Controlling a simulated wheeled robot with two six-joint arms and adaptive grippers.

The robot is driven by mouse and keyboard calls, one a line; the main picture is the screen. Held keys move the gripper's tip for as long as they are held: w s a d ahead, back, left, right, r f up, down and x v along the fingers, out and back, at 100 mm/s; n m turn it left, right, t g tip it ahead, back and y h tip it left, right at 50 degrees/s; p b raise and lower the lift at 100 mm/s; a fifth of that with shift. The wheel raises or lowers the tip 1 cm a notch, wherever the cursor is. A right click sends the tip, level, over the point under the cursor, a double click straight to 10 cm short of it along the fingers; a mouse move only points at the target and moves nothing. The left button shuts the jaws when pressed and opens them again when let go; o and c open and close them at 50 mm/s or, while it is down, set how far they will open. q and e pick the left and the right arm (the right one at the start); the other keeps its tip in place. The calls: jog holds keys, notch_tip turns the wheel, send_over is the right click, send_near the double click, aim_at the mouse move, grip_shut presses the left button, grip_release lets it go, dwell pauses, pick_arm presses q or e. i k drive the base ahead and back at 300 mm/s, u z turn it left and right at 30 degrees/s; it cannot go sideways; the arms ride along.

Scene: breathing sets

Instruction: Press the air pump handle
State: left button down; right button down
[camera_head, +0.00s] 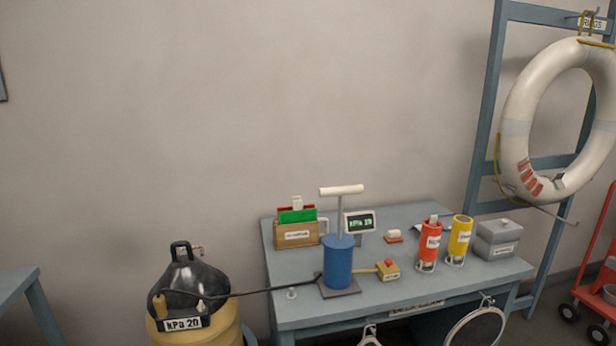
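A blue air pump (338,262) stands upright on a dark base plate on the grey-blue table (400,292). Its cream T-shaped handle (341,190) sits at the top of a grey rod, raised well above the blue cylinder. Neither of my grippers shows in the head view.
A card box (296,235), a small display (360,222), a yellow box with a red button (387,270), red (429,248) and yellow (459,240) cylinders and a grey box (498,240) share the table. A life ring (517,120) hangs on a rack at right.

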aim_at(340, 191)
jog(key=i, duration=0.6)
jog(key=z, duration=0.7)
